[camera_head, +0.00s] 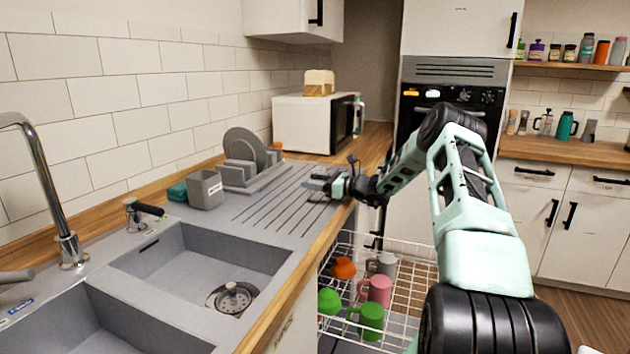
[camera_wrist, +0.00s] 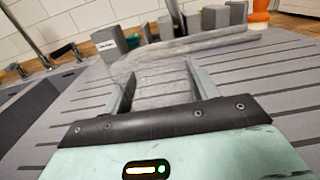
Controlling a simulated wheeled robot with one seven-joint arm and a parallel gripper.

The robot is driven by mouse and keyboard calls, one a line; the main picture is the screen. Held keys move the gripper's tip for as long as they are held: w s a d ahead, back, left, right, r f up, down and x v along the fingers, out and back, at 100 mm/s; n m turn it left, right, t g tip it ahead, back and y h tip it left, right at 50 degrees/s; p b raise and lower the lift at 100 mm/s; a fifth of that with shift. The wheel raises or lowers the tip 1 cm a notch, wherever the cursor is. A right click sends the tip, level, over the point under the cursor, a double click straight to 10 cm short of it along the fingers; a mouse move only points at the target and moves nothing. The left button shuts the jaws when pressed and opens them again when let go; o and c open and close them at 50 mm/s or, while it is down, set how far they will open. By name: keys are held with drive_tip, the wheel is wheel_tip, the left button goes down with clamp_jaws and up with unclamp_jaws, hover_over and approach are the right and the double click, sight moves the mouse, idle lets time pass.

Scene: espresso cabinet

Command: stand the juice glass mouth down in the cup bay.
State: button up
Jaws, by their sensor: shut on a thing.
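My gripper (camera_head: 318,186) is low over the ribbed grey drainboard, near its right edge. In the wrist view its two fingers (camera_wrist: 160,82) stand apart with a clear, see-through shape between and beyond them. I take this shape for the juice glass (camera_wrist: 185,48); it seems to lie tilted sideways, reaching to the upper right. Which end is its mouth I cannot tell. In the head view the glass cannot be made out clearly. A white wire basket (camera_head: 410,272) below the counter holds several cups. Which part of it is the cup bay I cannot tell.
A grey plate rack (camera_head: 245,172) and a grey caddy (camera_head: 205,189) stand at the back of the drainboard. The sink (camera_head: 200,262) lies left. Orange (camera_head: 343,268), pink (camera_head: 376,289), grey (camera_head: 385,264) and green (camera_head: 369,320) cups crowd the basket.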

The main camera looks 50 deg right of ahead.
drive_tip(key=o, duration=1.2)
drive_tip(key=shift+s, duration=0.1)
drive_tip(key=b+v, duration=0.1)
drive_tip(key=v, duration=1.6)
drive_tip(key=shift+s+d+b, duration=0.1)
drive_tip(key=shift+b, duration=0.3)
